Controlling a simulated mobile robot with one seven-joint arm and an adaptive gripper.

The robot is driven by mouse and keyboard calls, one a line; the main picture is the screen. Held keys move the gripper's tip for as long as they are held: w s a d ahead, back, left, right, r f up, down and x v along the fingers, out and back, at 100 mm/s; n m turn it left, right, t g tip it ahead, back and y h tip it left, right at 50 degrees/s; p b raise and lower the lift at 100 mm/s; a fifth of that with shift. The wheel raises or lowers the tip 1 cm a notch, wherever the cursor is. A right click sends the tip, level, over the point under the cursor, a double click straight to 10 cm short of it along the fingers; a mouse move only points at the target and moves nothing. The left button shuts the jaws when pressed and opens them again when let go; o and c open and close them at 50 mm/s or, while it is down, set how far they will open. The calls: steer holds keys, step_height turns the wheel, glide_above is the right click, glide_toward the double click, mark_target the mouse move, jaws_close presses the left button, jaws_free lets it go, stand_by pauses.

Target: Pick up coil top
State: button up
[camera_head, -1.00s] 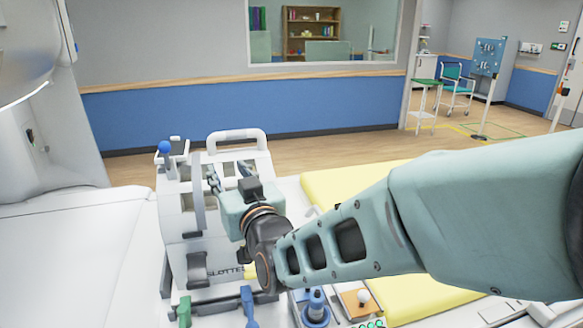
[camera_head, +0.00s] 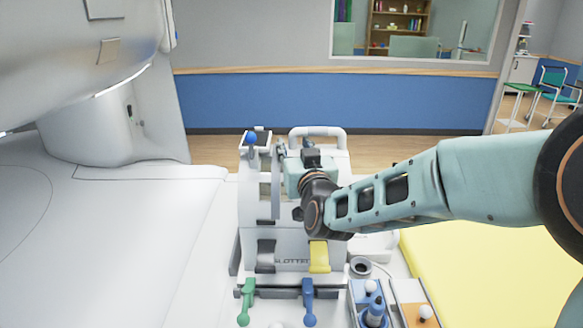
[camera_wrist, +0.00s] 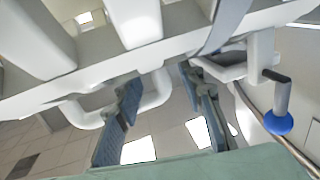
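The coil top is the white slotted upper frame (camera_head: 249,185) of the coil stand, with a white loop handle (camera_head: 318,131) at its back and a blue knob (camera_head: 251,138) at its left. My gripper (camera_head: 309,148) is over the right part of the frame, just in front of the handle; its fingertips are mostly hidden there. In the wrist view my gripper (camera_wrist: 165,112) is open, its two fingers well apart. The white handle (camera_wrist: 155,92) shows in that view behind and beside the left finger. I cannot tell if they touch. The blue knob (camera_wrist: 278,122) is at the right.
A yellow latch (camera_head: 319,257), a green lever (camera_head: 245,302) and a blue lever (camera_head: 309,302) are on the stand's front. A blue tray (camera_head: 371,312) with small parts stands at front right. A yellow mat (camera_head: 480,270) lies right. The large white magnet (camera_head: 75,70) overhangs the left.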

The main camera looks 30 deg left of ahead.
steer(key=shift+w+a, duration=0.1)
jaws_close()
stand_by(0.5)
steer(key=shift+r, duration=0.3)
